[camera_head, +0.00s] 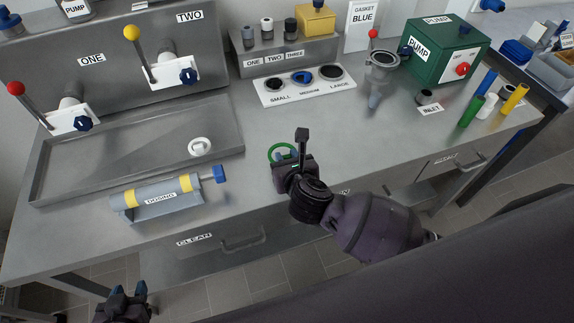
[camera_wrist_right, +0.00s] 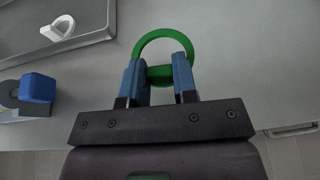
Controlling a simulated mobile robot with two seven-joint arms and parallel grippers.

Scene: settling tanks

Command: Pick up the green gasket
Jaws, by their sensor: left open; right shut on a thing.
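The green gasket (camera_head: 275,149) is a ring at my right gripper (camera_head: 288,155), over the front part of the steel worktop. In the right wrist view the green gasket (camera_wrist_right: 163,38) has its near side between the two blue fingers of the right gripper (camera_wrist_right: 159,78), which are shut on it. I cannot tell whether the ring touches the worktop. My left gripper (camera_head: 127,295) is open and empty, low at the left in front of the bench.
A white ring (camera_head: 200,146) lies in the shallow steel tray (camera_head: 232,127). The dosing cylinder (camera_head: 160,196) with a blue knob stands at the front left. A panel of sized holes (camera_head: 303,84) and the green pump (camera_head: 445,50) stand behind. The worktop right of my gripper is clear.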

